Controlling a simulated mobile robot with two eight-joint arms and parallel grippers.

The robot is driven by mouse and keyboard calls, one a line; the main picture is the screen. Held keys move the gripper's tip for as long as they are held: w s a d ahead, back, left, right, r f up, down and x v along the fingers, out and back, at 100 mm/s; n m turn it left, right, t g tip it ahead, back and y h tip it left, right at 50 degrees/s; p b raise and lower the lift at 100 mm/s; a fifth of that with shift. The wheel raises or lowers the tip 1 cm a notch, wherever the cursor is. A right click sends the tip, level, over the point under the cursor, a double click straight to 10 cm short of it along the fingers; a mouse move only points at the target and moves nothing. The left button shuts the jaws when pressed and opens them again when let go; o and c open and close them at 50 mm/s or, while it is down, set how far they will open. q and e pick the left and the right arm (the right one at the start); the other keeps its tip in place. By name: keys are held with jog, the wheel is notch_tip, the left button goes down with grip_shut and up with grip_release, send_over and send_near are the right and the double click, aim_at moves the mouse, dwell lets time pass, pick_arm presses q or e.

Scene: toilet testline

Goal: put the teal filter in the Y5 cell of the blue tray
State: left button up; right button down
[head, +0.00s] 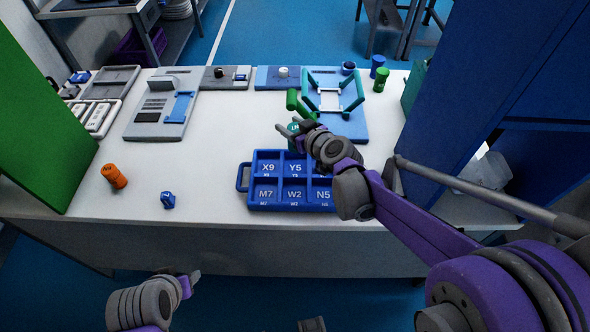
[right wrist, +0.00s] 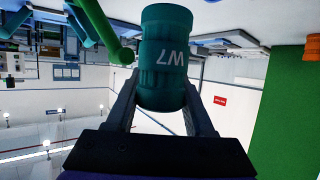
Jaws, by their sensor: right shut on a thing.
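The teal filter (head: 293,130) is a ribbed cylinder between the fingers of my right gripper (head: 288,127). In the right wrist view the teal filter (right wrist: 164,58) fills the space between both fingers, with white lettering upside down. My right gripper (right wrist: 163,100) is shut on it. The blue tray (head: 243,178) lies on the white table just below the gripper in the head view. Its Y5 cell (head: 295,168) is back middle, between X9 and a cell largely hidden by my right arm. My left gripper (head: 190,277) is low, in front of the table; its finger opening is unclear.
An orange cylinder (head: 114,176) and a small blue part (head: 168,200) are left of the tray. Behind it stands a light-blue fixture (head: 345,125) with green arms. Green (head: 381,80) and blue (head: 378,62) cylinders are at the back right. The table between orange cylinder and tray is mostly clear.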

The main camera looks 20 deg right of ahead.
notch_tip(320, 180, down, 10)
jog(key=shift+r+b, duration=0.2)
jog(key=shift+b, duration=0.65)
jog(key=shift+f, duration=0.2)
jog(key=shift+c, duration=1.4)
grip_release()
jog(key=shift+r, duration=0.15)
